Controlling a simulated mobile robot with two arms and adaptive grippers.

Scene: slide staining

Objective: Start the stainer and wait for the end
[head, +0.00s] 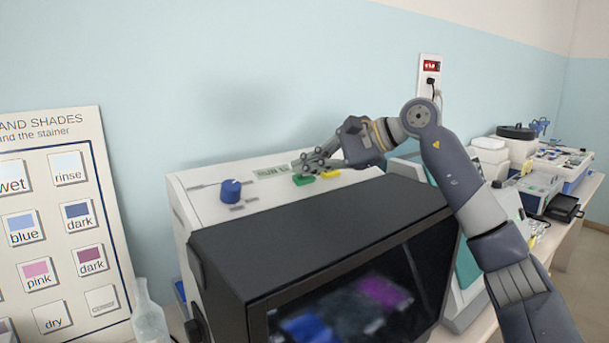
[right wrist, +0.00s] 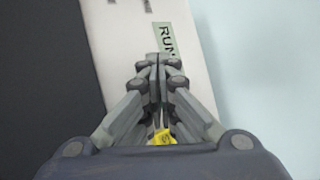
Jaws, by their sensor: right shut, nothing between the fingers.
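The stainer (head: 212,208) is a white machine with a dark hood (head: 310,235) at its front. Blue and magenta patches show through the hood's window. On its top are a blue knob (head: 231,190), a small display (head: 271,172), a green button (head: 303,180) and a yellow button (head: 330,174). My right gripper (head: 300,167) is shut and empty, just above the panel by the green button. In the right wrist view its fingertips (right wrist: 158,62) are together beside the display, which reads "RUN" (right wrist: 165,40); the yellow button (right wrist: 164,137) shows between the finger links. The green button is hidden there. My left gripper is out of view.
A chart of shades (head: 60,220) stands at the left, with a clear bottle (head: 148,315) before it. A power outlet (head: 430,75) is on the wall. Several other devices crowd the bench at the right, including a white one with a black lid (head: 515,133).

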